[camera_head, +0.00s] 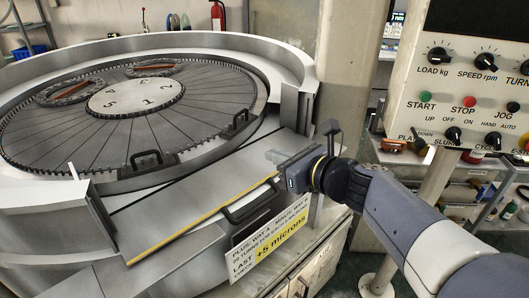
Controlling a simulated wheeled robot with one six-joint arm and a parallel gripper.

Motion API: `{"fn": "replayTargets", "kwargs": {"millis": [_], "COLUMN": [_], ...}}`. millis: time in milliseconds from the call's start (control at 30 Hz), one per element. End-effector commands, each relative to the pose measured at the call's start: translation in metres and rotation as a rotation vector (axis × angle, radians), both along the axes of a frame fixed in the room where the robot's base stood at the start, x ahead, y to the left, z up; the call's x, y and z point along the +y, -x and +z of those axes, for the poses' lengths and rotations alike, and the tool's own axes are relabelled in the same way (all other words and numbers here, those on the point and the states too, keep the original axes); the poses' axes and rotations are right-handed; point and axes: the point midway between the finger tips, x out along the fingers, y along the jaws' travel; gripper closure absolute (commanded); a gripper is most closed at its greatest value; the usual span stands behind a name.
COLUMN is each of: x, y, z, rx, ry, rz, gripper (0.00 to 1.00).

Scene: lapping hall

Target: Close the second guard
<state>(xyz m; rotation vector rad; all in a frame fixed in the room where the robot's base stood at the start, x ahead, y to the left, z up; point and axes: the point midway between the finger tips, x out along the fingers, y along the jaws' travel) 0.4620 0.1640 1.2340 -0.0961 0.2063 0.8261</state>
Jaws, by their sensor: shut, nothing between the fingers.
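A flat grey guard panel (190,190) with a yellow-striped front edge lies across the front of the round lapping machine. A black bar handle (250,205) sits at its front edge. I cannot tell whether this panel is the second guard. My gripper (279,160) is at the right end of the panel, pointing left, shut and empty. Its fingers appear over the panel's right end; I cannot tell whether they touch it. The gripper body hides part of that end.
The lapping plate (60,140) has a numbered centre disc (135,93) and two rings. Two black handles (147,158) (237,122) stand near the rim. A control panel (465,90) and its post stand right. A paper sign (268,247) hangs below the panel.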

Motion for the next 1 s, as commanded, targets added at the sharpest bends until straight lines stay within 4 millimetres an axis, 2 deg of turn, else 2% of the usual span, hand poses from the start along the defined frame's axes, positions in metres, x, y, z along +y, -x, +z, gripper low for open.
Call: {"fn": "replayTargets", "kwargs": {"millis": [200, 567, 767, 1000], "x": [-0.006, -0.004, 0.012, 0.04], "y": [0.006, 0.004, -0.009, -0.036], "z": [0.002, 0.001, -0.004, -0.012], "rx": [0.0, 0.0, 0.003, 0.003], "ry": [0.0, 0.0, 0.0, 0.001], "rz": [0.001, 0.002, 0.004, 0.004], "gripper": [1.0, 1.0, 1.0, 1.0]}}
